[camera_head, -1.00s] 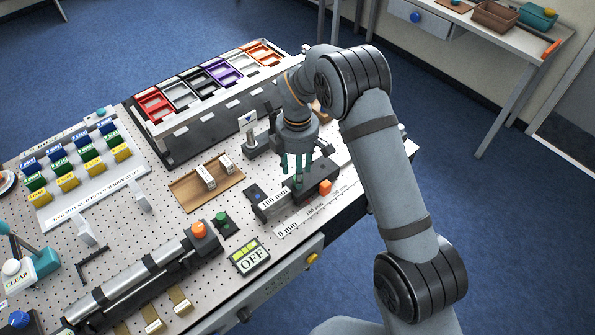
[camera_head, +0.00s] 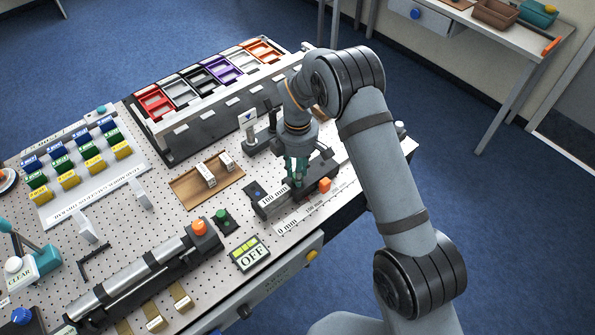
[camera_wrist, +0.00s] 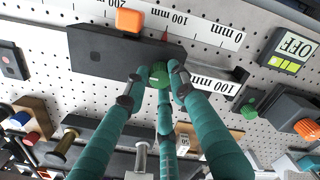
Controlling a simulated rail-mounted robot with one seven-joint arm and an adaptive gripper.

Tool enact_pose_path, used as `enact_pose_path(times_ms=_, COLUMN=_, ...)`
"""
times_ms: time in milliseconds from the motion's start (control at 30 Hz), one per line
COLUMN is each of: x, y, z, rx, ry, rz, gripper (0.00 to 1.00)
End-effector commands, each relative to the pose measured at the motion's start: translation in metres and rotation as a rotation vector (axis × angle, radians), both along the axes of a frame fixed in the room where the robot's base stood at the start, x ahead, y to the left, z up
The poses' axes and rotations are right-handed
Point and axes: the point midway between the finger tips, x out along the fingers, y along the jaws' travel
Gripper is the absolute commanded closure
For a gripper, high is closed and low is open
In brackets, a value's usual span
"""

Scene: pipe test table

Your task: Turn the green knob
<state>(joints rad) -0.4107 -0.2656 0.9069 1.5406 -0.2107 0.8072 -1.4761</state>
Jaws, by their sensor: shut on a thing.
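The green knob (camera_wrist: 160,75) sits on the dark slide block (camera_wrist: 108,52) in the wrist view. The teal fingers of my gripper (camera_wrist: 159,84) are closed around it, with fingertips touching its sides. In the head view my gripper (camera_head: 297,181) points down at the dark block (camera_head: 272,204), and the fingers hide most of the knob. I cannot tell the knob's turn angle.
An orange block (camera_head: 325,185) stands on the slide block beside my fingers. A millimetre scale (camera_head: 308,213) runs along its near side. A green button (camera_head: 221,216) and an OFF display (camera_head: 250,254) lie to the left. A wooden tray (camera_head: 185,190) is farther left.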

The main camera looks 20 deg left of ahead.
Motion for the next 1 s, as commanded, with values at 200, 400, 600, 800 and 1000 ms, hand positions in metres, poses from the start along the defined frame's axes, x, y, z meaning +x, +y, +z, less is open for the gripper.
enact_pose_path(times_ms=200, x=-0.0002, y=0.0002, z=0.0002, rx=0.0, ry=0.0, rz=0.0, gripper=0.98)
enact_pose_path(times_ms=400, x=-0.0002, y=0.0003, z=-0.0001, rx=0.0, ry=0.0, rz=-0.005, gripper=1.0)
enact_pose_path(times_ms=600, x=0.0, y=0.0005, z=-0.0015, rx=0.001, ry=-0.001, rz=-0.054, gripper=1.0)
enact_pose_path(times_ms=800, x=0.0003, y=0.0006, z=-0.0034, rx=0.002, ry=-0.002, rz=-0.176, gripper=1.0)
enact_pose_path(times_ms=1000, x=0.0005, y=0.0008, z=-0.004, rx=0.003, ry=-0.001, rz=-0.355, gripper=1.0)
